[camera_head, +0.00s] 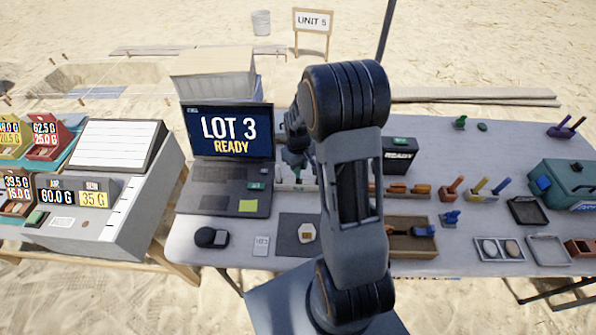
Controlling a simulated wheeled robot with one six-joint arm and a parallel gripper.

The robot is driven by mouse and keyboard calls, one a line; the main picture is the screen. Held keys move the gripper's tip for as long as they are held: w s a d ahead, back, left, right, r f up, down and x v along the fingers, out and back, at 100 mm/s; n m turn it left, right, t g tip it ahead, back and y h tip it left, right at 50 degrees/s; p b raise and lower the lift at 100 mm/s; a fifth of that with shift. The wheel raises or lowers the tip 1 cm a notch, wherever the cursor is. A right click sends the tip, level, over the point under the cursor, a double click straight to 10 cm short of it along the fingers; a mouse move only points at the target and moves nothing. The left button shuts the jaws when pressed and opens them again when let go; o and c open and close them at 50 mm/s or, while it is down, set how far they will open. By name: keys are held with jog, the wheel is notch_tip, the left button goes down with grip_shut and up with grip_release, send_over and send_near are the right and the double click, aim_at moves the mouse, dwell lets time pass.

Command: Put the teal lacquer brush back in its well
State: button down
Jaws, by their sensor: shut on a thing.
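My gripper (297,172) points down just right of the laptop, over a low pale rack (288,187) near the middle of the table. Its jaws are shut on a thin thing that seems to be the teal lacquer brush, though it is too small and dark to tell its colour. The lower end of the held thing is close to the rack. I cannot tell whether it touches or sits in a well. My own arm hides the rack's middle part.
A laptop (228,170) reading "LOT 3 READY" stands left of my gripper. A dark mat (288,240) lies in front. To the right are a wooden tray (412,250), several coloured-handled tools (479,188) and a teal case (572,182).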

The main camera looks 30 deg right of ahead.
jog(key=shift+w+d+f, duration=0.15)
jog(key=shift+w+f, duration=0.05)
jog(key=shift+f, duration=0.15)
jog(key=shift+w+d+f+p, duration=0.1)
jog(key=shift+f+p, duration=0.1)
jog(key=shift+f, duration=0.7)
jog(key=shift+w+f+p, duration=0.1)
jog(key=shift+f+p, duration=0.05)
jog(key=shift+f, duration=0.7)
jog(key=shift+f, duration=0.2)
jog(key=c, duration=1.1)
grip_release()
jog(key=shift+o, duration=0.2)
jog(key=shift+r, duration=0.15)
